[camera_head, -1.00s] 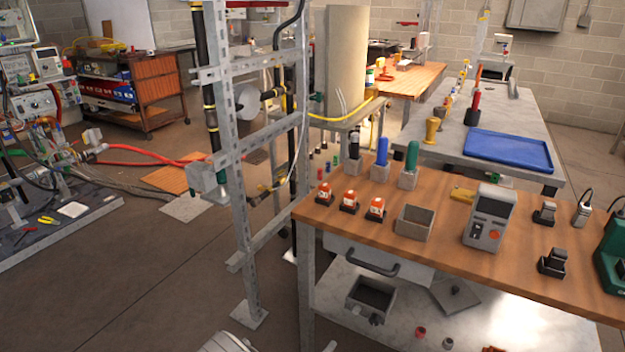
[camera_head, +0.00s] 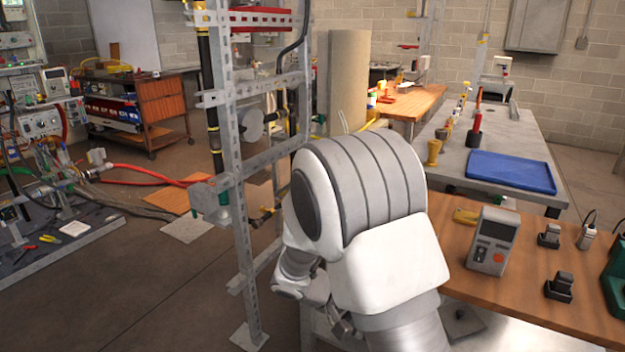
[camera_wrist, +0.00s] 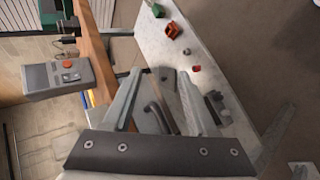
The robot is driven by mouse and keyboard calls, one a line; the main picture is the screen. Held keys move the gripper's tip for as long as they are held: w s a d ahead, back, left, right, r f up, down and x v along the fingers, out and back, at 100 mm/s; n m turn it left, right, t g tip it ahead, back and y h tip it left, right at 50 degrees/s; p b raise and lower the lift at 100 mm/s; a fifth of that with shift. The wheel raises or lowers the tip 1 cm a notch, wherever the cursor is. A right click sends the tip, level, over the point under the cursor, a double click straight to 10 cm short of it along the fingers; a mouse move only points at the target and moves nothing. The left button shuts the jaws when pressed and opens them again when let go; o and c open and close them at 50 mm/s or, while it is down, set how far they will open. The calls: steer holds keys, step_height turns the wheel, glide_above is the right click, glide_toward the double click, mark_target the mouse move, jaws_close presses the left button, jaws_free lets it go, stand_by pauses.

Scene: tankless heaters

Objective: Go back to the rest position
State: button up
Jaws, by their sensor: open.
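My gripper (camera_wrist: 160,100) shows in the wrist view with its two fingers spread apart and nothing between them. Beyond the fingers are the wooden workbench edge and the pale lower shelf, seen sideways. In the head view my white and grey arm stands in front of the bench's left part and hides what is there.
The wooden workbench (camera_head: 455,270) carries a grey meter (camera_head: 493,241), which also shows in the wrist view (camera_wrist: 58,80). A metal frame (camera_head: 232,180) stands left of my arm. A blue tray (camera_head: 511,171) lies on the table behind.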

steer(key=s+r+m+t+y, duration=0.1)
steer(key=s+r+t+y, duration=0.4)
steer(key=s+r+y, duration=1)
steer(key=s+r+h+p, duration=0.3)
steer(key=r+h+p, duration=0.1)
steer(key=r+p, duration=1)
step_height(320, 180, up, 5)
steer(key=shift+a+f+p, duration=0.15)
steer(key=shift+a+p, duration=0.1)
steer(key=shift+p, duration=0.15)
